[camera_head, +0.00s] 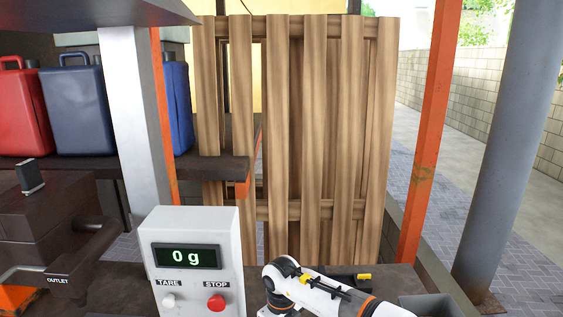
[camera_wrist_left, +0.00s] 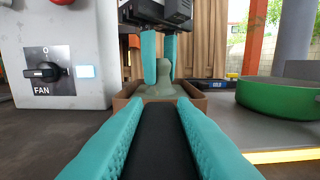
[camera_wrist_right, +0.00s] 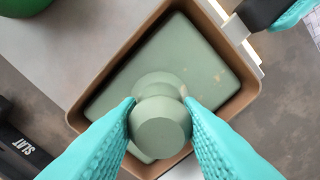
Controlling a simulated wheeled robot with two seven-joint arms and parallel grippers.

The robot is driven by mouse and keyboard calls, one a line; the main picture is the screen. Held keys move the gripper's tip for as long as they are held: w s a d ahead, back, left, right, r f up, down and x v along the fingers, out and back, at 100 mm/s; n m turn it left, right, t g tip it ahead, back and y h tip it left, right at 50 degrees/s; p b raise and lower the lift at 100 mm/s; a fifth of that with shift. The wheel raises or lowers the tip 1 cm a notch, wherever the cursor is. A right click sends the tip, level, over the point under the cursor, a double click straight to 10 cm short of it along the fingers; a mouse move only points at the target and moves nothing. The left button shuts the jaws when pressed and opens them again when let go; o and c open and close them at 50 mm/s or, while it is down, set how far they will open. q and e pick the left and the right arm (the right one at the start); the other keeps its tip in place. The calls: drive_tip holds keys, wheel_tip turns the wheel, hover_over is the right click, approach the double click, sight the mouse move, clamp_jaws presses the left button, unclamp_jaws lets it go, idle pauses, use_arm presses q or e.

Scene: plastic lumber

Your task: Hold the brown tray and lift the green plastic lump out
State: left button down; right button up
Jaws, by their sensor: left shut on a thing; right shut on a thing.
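The brown tray (camera_wrist_right: 95,78) is rectangular and holds a pale green plastic lump (camera_wrist_right: 205,72), a broad slab with a rounded knob. My right gripper (camera_wrist_right: 160,108) is shut on the knob from above. In the left wrist view the tray (camera_wrist_left: 192,92) stands straight ahead, with the lump (camera_wrist_left: 158,89) showing above its rim; whether the slab touches the tray floor is hidden. My left gripper (camera_wrist_left: 158,108) is shut at the tray's near side, with a black part between its fingers; its exact contact is unclear. The head view shows neither tray nor lump.
A white scale box (camera_head: 197,282) reads 0 g, with TARE and STOP buttons. A panel with a FAN knob (camera_wrist_left: 42,72) stands left of the tray. A green round bowl (camera_wrist_left: 285,97) stands to its right. A wooden slatted panel (camera_head: 312,110) stands behind.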

use_arm(q)
drive_tip(key=shift+f, duration=0.1)
use_arm(e)
drive_tip(key=shift+r, duration=4.35)
use_arm(q)
drive_tip(key=c, duration=1.1)
unclamp_jaws()
drive_tip(key=s, duration=1.2)
wheel_tip(320, 180, up, 7)
drive_tip(key=p, duration=0.7)
drive_tip(key=shift+f+p, duration=0.2)
drive_tip(key=shift+p, duration=0.1)
use_arm(e)
wheel_tip(320, 180, up, 8)
drive_tip(key=shift+f, duration=0.2)
use_arm(q)
drive_tip(key=shift+f, duration=0.1)
